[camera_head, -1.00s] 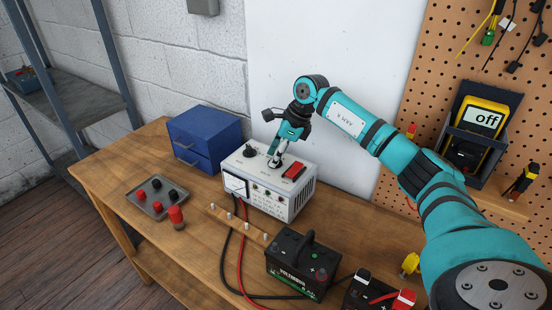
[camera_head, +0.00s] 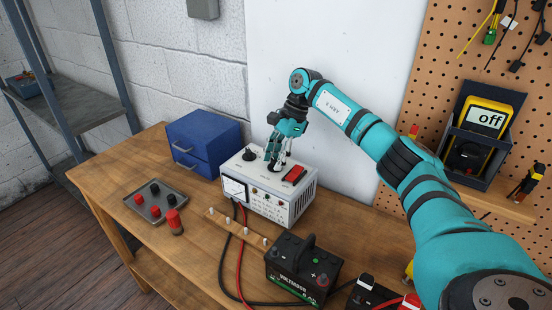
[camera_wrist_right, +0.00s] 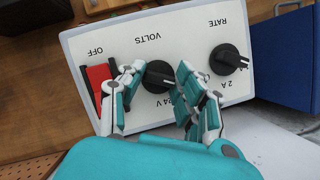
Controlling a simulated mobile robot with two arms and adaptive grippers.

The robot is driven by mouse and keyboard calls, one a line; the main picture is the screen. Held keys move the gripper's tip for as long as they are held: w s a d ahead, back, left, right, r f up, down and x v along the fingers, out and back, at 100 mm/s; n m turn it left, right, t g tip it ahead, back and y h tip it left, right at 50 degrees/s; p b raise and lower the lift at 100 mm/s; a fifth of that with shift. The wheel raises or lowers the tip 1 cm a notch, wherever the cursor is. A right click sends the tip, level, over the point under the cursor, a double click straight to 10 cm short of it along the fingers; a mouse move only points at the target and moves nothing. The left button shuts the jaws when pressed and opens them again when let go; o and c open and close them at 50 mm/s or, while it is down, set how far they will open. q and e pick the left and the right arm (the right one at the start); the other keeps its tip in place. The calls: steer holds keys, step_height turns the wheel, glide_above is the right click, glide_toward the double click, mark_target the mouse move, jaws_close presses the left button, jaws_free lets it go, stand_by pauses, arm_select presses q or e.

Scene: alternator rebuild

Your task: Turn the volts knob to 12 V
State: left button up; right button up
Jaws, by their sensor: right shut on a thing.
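The volts knob (camera_wrist_right: 158,76) is a black knob on the top panel of the white charger box (camera_head: 297,206), under the word VOLTS. My right gripper (camera_wrist_right: 153,90) comes down from above with its fingers on either side of the knob, shut on it. The head view also shows my right gripper (camera_head: 275,165) at the box top. A "24 V" mark shows near the knob. My fingers cover part of the scale, and I cannot tell where the knob's pointer stands. My left gripper is not in view.
The rate knob (camera_wrist_right: 229,59) stands on one side of the volts knob, and the red OFF switch (camera_wrist_right: 98,82) on the other. A blue drawer box (camera_head: 205,146) is behind left. A black battery (camera_head: 300,268) stands in front. A tray (camera_head: 145,207) holds several small caps.

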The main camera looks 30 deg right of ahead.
steer(key=shift+r, duration=0.1)
stand_by(0.3)
steer(key=o, duration=1.1)
steer(key=shift+o, duration=0.2)
steer(key=v, duration=1.2)
